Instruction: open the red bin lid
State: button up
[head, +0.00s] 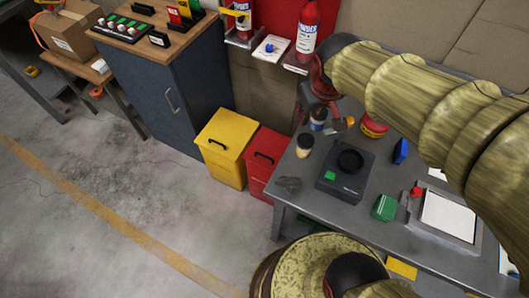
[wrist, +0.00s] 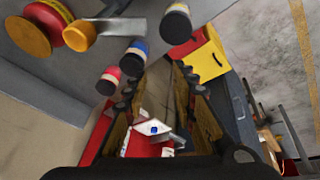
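The red bin (head: 262,168) stands on the floor between the yellow bin and the grey table. Its lid looks shut, with a black handle on the front part, and the table hides part of its right side. In the wrist view the red bin (wrist: 184,48) shows as a small patch at the top, beside the yellow bin. My gripper (head: 314,106) is above the back left part of the table, up and to the right of the red bin and apart from it. In the wrist view my gripper (wrist: 163,92) has its fingers spread with nothing held between them.
The yellow bin (head: 226,140) stands left of the red bin, next to the blue cabinet (head: 160,95). The grey table (head: 300,210) carries a black scale (head: 345,178), jars and tools. Fire extinguishers (head: 307,32) hang behind. The floor (head: 150,180) in front is clear.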

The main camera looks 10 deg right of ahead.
jog(key=w+a+f+n+g, duration=0.1)
jog(key=w+a+f+n, duration=0.15)
jog(key=w+f, duration=0.55)
jog(key=n+g, duration=0.2)
jog(key=n, duration=0.4)
send_over(264, 156)
jog(key=s, duration=0.2)
notch_tip(264, 156, down, 33)
jog(key=shift+h, duration=0.3)
jog(key=f+b, duration=0.1)
jog(key=f, duration=0.1)
jog(key=w+f+b, duration=0.1)
jog(key=f, duration=0.1)
jog(key=f+b, duration=0.1)
jog(key=f, duration=0.1)
jog(key=shift+w+f, duration=0.15)
jog(key=shift+w, duration=0.2)
jog(key=shift+c, duration=1)
grip_shut()
